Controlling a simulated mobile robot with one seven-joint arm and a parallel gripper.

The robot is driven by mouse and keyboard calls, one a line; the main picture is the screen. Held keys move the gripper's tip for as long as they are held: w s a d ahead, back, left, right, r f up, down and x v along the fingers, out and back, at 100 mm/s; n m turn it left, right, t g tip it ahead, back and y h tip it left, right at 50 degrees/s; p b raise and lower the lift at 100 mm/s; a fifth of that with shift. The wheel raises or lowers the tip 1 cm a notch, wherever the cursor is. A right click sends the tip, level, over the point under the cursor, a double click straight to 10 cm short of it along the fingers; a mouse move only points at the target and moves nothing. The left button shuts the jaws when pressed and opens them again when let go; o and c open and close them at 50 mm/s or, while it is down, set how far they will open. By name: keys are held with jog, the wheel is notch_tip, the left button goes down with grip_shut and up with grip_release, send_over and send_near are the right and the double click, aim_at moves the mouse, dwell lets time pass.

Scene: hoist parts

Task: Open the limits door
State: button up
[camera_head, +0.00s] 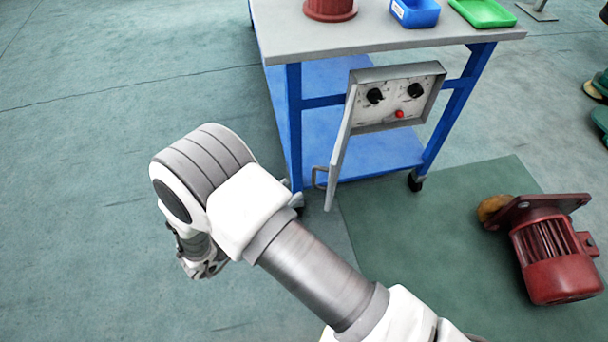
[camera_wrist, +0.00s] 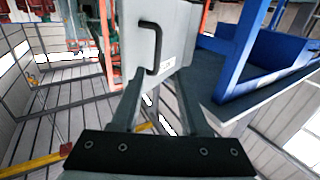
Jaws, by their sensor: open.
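The limits door (camera_head: 341,150) is a pale grey panel on the left side of the control box (camera_head: 437,95) at the cart's front. It stands swung well out from the box, seen nearly edge-on, and the inner panel with two black knobs and a red button is exposed. The door's handle (camera_head: 318,178) sticks out at its lower left. In the wrist view the door's outer face (camera_wrist: 190,35) and black handle (camera_wrist: 154,48) are ahead, beyond the fingers. My gripper (camera_wrist: 160,95) is open and empty, apart from the handle.
The blue cart (camera_head: 293,125) has a grey top (camera_head: 370,35) bearing a red part (camera_head: 330,8), a blue bin (camera_head: 415,14) and a green bin (camera_head: 483,11). A red motor (camera_head: 555,250) lies on the green mat (camera_head: 430,260) at right. Floor left of the cart is clear.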

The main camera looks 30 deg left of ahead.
jog(key=p+v, duration=0.1)
jog(key=v, duration=0.8)
jog(key=shift+s, duration=0.15)
